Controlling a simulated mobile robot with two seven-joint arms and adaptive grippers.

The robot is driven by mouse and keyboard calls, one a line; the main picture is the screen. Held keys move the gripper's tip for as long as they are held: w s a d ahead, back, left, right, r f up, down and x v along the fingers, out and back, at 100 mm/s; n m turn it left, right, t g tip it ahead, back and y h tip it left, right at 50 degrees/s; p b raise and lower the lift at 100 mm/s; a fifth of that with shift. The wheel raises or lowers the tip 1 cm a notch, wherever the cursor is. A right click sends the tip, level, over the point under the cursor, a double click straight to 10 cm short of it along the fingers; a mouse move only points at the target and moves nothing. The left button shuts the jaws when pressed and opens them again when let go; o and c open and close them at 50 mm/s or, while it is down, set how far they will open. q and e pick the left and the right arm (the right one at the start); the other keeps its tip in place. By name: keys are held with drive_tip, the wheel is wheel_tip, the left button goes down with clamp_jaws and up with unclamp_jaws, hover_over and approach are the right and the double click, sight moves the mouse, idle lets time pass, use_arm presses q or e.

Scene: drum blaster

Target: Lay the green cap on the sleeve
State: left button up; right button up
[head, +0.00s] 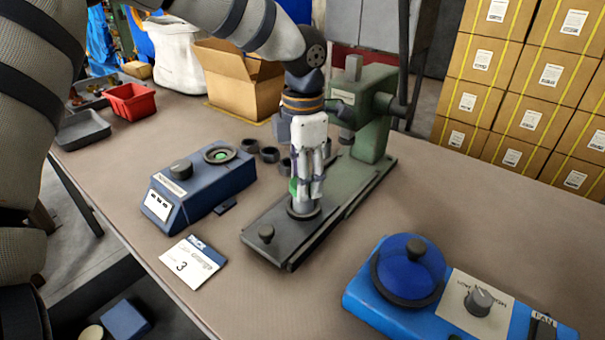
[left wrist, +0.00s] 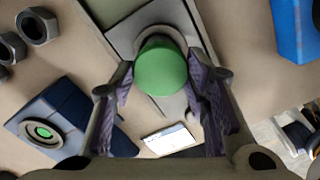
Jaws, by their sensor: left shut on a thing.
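My left gripper (head: 308,193) is shut on the green cap (head: 293,187) and points down over the base of the green press. In the left wrist view the cap (left wrist: 160,68) sits between the two purple-padded fingers (left wrist: 160,82). A dark round seat (head: 303,210), seemingly the sleeve or its holder, stands on the press base right below the fingertips. In the left wrist view its grey rim (left wrist: 160,30) shows behind the cap, which hides most of it. I cannot tell whether cap and seat touch. My right gripper is not in view.
The green press column (head: 372,120) stands close behind the gripper. Several dark nut-like rings (head: 270,154) lie behind a blue box with a knob (head: 198,192). A card (head: 194,262) lies in front. A blue unit (head: 450,300) is at front right. Open table lies on the right.

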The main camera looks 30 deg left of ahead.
use_arm(q)
drive_tip(key=shift+f, duration=0.1)
drive_tip(key=o, duration=0.9)
drive_tip(key=shift+c, duration=0.2)
drive_tip(key=shift+o, duration=0.3)
drive_tip(key=o, duration=0.4)
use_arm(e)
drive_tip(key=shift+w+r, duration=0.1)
use_arm(q)
drive_tip(key=shift+r+p, duration=0.75)
drive_tip(key=shift+r, duration=2.3)
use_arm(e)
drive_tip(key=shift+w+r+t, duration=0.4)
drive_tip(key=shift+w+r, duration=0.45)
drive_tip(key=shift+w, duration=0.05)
